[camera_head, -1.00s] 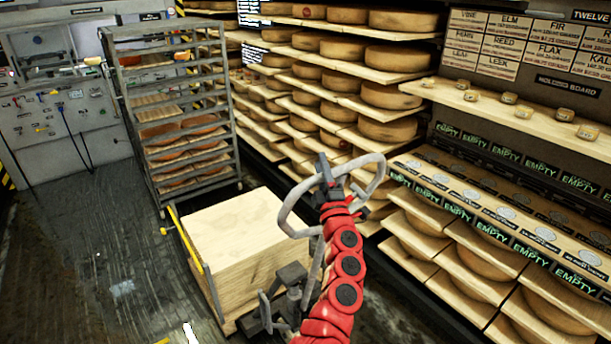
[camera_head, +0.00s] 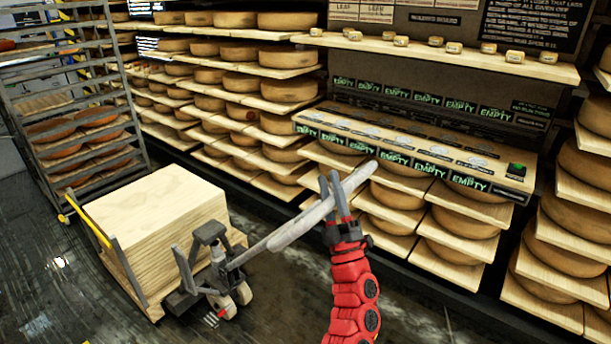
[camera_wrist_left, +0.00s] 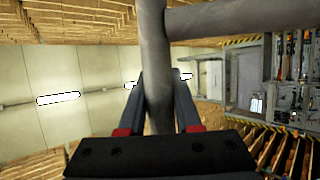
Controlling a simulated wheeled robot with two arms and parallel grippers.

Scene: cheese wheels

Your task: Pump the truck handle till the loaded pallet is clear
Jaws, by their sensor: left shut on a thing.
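In the left wrist view the grey handle bar (camera_wrist_left: 158,75) passes between the two dark fingers (camera_wrist_left: 160,105). The load's underside is in shadow, so I cannot tell its gap to the floor. My right gripper is out of view.
A tall metal rack (camera_head: 75,110) with cheese wheels stands behind the load on the left. Shelves of cheese wheels (camera_head: 290,90) line the back and right, close to the handle's end. The dark wet floor (camera_head: 60,290) is free at the left.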

